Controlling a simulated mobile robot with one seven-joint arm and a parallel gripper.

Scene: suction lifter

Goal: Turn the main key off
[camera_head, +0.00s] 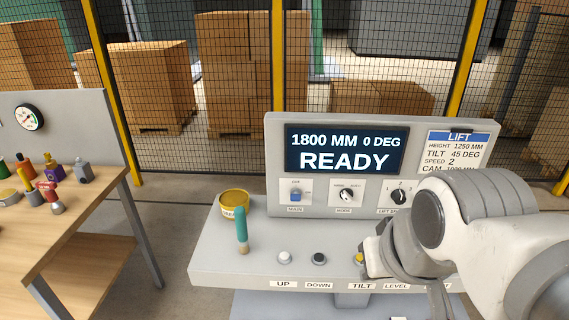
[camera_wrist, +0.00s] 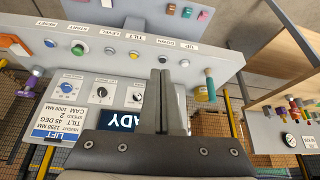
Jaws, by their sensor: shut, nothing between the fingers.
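The main key (camera_head: 295,196) is a small blue key above the MAIN label, at the left of the control panel's switch row in the head view. Small marks sit above it and to its right; I cannot tell which one it points at. The panel's display (camera_head: 347,150) reads 1800 MM, 0 DEG, READY. My gripper (camera_wrist: 165,74) is shut and empty in the wrist view, its fingers pointing over the console. It hides part of the panel there, and I cannot make out the main key behind it. In the head view my arm covers the console's right side.
The mode knob (camera_head: 346,195) and lift speed knob (camera_head: 398,196) sit right of the key. Push buttons line the console ledge (camera_head: 215,259). A yellow tin (camera_head: 234,198) and a teal-handled brush (camera_head: 241,228) stand at its left. A wooden bench (camera_head: 90,245) stands further left.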

